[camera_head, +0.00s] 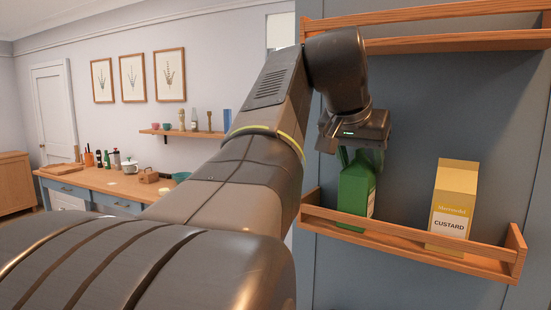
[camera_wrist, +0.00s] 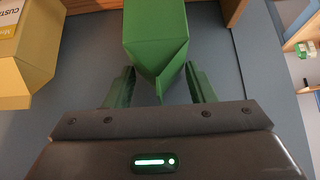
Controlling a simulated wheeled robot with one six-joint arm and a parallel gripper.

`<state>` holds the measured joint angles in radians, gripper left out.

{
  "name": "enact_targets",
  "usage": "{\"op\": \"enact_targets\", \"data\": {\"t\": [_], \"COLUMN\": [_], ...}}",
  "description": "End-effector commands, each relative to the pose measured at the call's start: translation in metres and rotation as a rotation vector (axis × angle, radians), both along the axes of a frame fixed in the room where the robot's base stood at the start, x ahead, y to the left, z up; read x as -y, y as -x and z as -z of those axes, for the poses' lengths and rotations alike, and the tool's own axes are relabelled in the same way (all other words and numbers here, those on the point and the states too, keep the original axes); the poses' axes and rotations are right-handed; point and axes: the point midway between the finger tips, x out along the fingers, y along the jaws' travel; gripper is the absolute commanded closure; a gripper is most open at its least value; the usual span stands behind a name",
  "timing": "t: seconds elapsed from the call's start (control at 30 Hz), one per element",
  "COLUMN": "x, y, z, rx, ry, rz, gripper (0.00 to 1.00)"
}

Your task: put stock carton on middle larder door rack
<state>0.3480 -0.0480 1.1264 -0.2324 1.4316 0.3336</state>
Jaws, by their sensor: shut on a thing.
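The green stock carton (camera_head: 356,194) is upright at the left part of the wooden door rack (camera_head: 400,238), behind its front rail. A pale label shows on its right side, too small to read. My gripper (camera_head: 358,156) comes down from above and is shut on the carton's peaked top. In the wrist view my gripper (camera_wrist: 160,88) has a finger on each side of the green carton's top (camera_wrist: 157,45). The rail partly hides the carton's base, so I cannot tell whether it rests on the rack floor.
A yellow custard carton (camera_head: 453,205) stands in the same rack to the right, with a gap between the two. Another wooden rack (camera_head: 440,45) is above on the blue door. A worktop (camera_head: 100,182) with kitchen items lies far left.

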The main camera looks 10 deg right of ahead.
Motion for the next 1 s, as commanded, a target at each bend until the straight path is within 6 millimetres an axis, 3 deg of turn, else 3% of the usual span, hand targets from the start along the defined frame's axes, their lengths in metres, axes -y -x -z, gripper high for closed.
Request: {"op": "enact_targets", "data": {"t": [0.3, 0.33, 0.43, 0.77, 1.0], "x": [0.0, 0.0, 0.0, 0.0, -0.014], "y": [0.0, 0.0, 0.0, 0.0, 0.015], "z": [0.002, 0.002, 0.002, -0.001, -0.028], "rx": [0.001, 0.0, 0.0, 0.001, 0.005], "ry": [0.001, 0.0, 0.0, 0.001, 0.002], "rz": [0.0, 0.0, 0.0, 0.0, -0.001], "gripper": [1.0, 0.48, 0.28, 0.28, 0.28]}}
